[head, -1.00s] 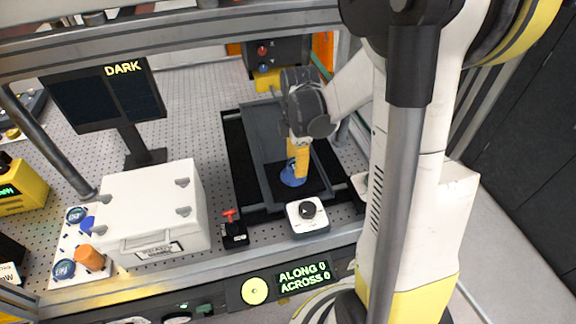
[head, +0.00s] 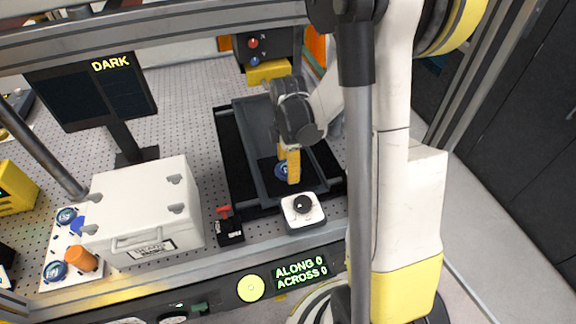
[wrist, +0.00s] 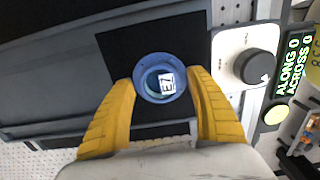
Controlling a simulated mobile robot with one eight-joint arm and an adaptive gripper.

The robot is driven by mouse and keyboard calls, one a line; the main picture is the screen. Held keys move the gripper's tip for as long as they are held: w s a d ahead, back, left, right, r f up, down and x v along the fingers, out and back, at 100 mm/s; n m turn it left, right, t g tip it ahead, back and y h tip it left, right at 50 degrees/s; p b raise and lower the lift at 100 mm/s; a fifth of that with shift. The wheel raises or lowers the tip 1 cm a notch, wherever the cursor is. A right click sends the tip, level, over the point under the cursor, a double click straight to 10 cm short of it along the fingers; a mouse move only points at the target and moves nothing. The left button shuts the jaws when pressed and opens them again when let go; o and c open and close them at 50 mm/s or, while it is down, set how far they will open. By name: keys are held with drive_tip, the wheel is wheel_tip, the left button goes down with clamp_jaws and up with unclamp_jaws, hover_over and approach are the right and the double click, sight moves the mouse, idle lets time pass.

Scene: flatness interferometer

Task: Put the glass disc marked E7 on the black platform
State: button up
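The glass disc marked E7 (wrist: 160,78) has a blue rim and a white label. It lies flat on the black platform (wrist: 120,45), inside the platform's edges in the wrist view. In the head view the disc (head: 281,171) is partly hidden behind a finger. In the head view my gripper (head: 289,168) points down at the platform.
A white box with a black knob (head: 303,210) stands close in front of the platform. A red-handled switch (head: 228,226) and a white case (head: 145,207) are to the left. Two more blue-rimmed discs and an orange cylinder (head: 80,258) sit far left. A monitor reads DARK (head: 110,64).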

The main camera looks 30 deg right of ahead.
wheel_tip(320, 180, up, 12)
drive_tip(key=p, duration=0.3)
drive_tip(key=s+a+r+m+t, duration=0.7)
drive_tip(key=s+a+r+m, duration=0.2)
drive_tip(key=a+m, duration=0.4)
drive_tip(key=shift+s+a+r+m, duration=0.25)
drive_tip(key=shift+s+m, duration=0.65)
drive_tip(key=shift+f, duration=0.1)
wheel_tip(320, 180, down, 13)
drive_tip(key=b, duration=1.3)
drive_tip(key=shift+f, duration=0.1)
